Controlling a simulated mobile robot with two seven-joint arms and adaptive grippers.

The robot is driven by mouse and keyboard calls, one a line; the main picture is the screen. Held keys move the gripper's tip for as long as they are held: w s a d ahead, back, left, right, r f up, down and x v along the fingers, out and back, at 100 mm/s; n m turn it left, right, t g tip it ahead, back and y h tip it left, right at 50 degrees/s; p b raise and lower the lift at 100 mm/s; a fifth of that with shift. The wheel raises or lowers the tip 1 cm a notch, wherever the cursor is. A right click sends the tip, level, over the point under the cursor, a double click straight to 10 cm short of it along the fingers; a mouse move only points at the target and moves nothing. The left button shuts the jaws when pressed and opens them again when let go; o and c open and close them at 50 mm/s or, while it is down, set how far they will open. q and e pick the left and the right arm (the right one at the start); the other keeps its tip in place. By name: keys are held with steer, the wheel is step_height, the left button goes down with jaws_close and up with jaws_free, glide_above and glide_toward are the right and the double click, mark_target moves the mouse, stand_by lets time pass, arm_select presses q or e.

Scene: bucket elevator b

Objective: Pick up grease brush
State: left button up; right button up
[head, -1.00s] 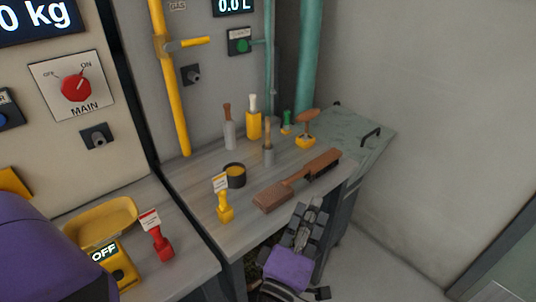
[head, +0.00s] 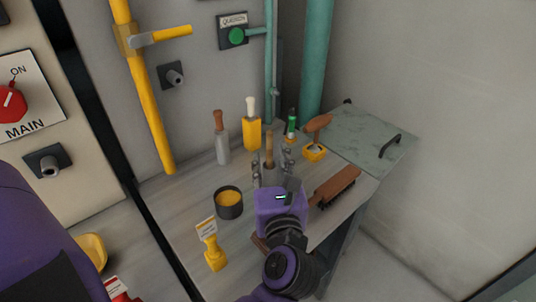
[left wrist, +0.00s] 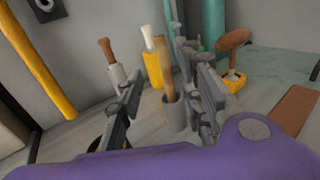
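A brush with an upright wooden handle (head: 269,147) stands in a grey cup, which shows in the left wrist view (left wrist: 174,114); I take it for the grease brush. Its lower end is hidden in the cup. My left gripper (head: 271,167) is open, with one finger on each side of the handle and cup. In the left wrist view, the handle (left wrist: 168,72) shows between the spread fingers, and I see no clear contact. A dark tin of yellow grease (head: 229,202) stands to the left of the gripper. My right gripper is not in view.
A brown-handled tool (head: 220,140) and a yellow holder (head: 252,135) stand behind, left of the brush. A wooden tool in a yellow base (head: 315,150) stands to the right. A bench brush (head: 337,186) lies partly behind my arm. A yellow tagged piece (head: 213,254) stands in front.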

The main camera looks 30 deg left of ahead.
mark_target(270, 144)
arm_select(q)
steer(key=shift+w+a+r, duration=0.3)
steer(key=shift+w+a, duration=0.1)
steer(key=shift+w, duration=0.3)
steer(key=p+x, duration=0.1)
steer(key=x, duration=0.4)
steer(key=shift+w+d+p, duration=0.1)
steer(key=shift+w+p, duration=0.15)
steer(key=shift+p, duration=0.15)
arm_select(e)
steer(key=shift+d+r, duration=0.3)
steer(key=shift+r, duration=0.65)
arm_select(q)
steer(key=shift+c, duration=0.4)
jaws_close()
